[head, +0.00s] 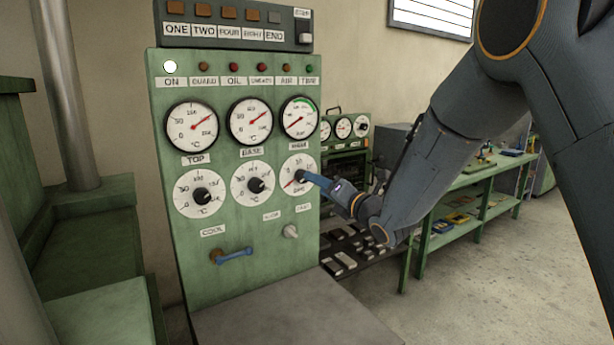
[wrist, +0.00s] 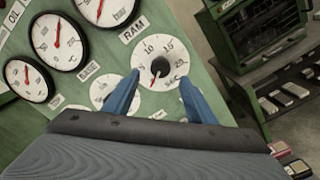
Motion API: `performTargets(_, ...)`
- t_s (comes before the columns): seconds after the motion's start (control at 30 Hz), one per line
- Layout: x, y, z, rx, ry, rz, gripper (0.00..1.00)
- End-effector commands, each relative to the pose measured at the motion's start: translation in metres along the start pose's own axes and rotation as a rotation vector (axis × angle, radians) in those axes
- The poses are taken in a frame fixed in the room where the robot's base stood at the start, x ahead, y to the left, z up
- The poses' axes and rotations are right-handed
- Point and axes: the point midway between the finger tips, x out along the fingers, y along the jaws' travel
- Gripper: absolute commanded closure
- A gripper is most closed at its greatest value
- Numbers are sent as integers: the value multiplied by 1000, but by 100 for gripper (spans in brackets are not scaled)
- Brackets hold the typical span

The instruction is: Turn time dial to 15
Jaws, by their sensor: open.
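The time dial (head: 298,163) is the rightmost white dial in the lower row of the green panel. In the wrist view, its white face (wrist: 146,55) carries numbers around the rim, with 10 and 15 at the top. A dark round knob (wrist: 160,66) sits at its centre, with a red pointer toward the lower left of the face, away from the 15. My gripper (wrist: 159,77) is open, with its blue fingers apart on either side of the knob. In the head view, my gripper (head: 305,176) covers part of the dial; contact with the knob cannot be told.
Two similar dials (head: 201,192) (head: 253,183) with black knobs stand to its left, and three gauges (head: 299,117) sit above. Below are a small pale knob (head: 290,231) and a blue-handled lever (head: 234,254). A green workbench (head: 478,180) stands at the right behind my arm.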

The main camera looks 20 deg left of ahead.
Motion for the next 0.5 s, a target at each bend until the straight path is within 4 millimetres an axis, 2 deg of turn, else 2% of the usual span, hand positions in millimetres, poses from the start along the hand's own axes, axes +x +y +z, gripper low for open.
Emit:
performTargets(0.3, 43, 1, 1, 1, 0, -1, 49)
performTargets(0.5, 65, 0, 1, 1, 0, -2, 49)
